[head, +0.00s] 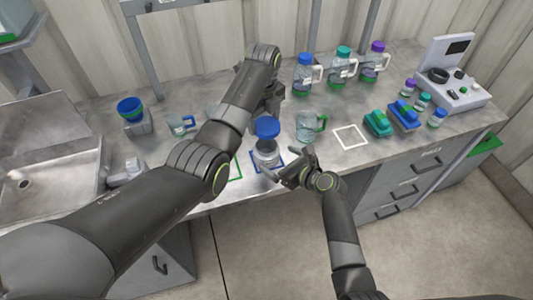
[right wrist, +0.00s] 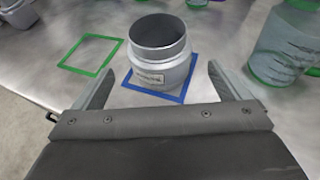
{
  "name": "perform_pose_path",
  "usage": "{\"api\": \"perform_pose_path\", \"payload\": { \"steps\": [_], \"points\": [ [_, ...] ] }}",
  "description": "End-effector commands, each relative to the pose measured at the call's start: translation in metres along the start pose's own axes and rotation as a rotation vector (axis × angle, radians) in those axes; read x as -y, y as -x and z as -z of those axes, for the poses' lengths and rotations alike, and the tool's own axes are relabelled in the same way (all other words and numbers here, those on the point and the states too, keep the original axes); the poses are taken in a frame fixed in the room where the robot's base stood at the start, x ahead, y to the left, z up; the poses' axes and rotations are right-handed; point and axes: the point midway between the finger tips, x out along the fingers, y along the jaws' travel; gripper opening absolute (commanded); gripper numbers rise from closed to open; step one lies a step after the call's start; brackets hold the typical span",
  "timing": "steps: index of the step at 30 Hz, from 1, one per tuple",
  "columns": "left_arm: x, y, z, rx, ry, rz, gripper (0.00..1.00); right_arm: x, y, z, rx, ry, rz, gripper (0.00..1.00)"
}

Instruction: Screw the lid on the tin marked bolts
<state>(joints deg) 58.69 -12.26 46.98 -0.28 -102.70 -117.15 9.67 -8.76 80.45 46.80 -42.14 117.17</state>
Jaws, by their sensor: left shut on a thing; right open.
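An open silver tin (right wrist: 158,65) with a small label stands upright on a blue square outline; the label is too small to read. It also shows in the head view (head: 267,158). My left gripper (head: 269,116) is shut on a blue lid (head: 267,128), which it holds above the tin. The lid is out of the right wrist view, where the tin's mouth is bare. My right gripper (head: 289,170) is open in front of the tin. In the right wrist view its fingers (right wrist: 161,86) are spread to either side of the tin's near side, apart from it.
A clear jug with a green base (head: 311,126) stands close right of the tin. An empty green outline (right wrist: 92,55) lies to its left. Several capped jugs (head: 342,65) stand behind, and a white outline (head: 350,137) is empty. A sink (head: 45,175) is at far left.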

Motion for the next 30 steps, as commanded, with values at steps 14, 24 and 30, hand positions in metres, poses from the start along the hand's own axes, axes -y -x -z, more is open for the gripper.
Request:
{"api": "perform_pose_path", "payload": {
  "steps": [14, 24, 30],
  "points": [
    [0.000, 0.000, 0.000, 0.000, 0.000, 0.000, 0.48, -0.001, -0.057, -0.001, 0.001, 0.000, -0.003, 0.96],
    [0.000, 0.000, 0.000, 0.000, 0.000, 0.000, 0.48, 0.000, -0.072, 0.000, 0.000, 0.000, 0.000, 0.96],
    [0.000, 0.000, 0.000, 0.000, 0.000, 0.000, 0.48, 0.000, -0.072, 0.000, 0.001, 0.000, 0.000, 0.96]
  ]
}}
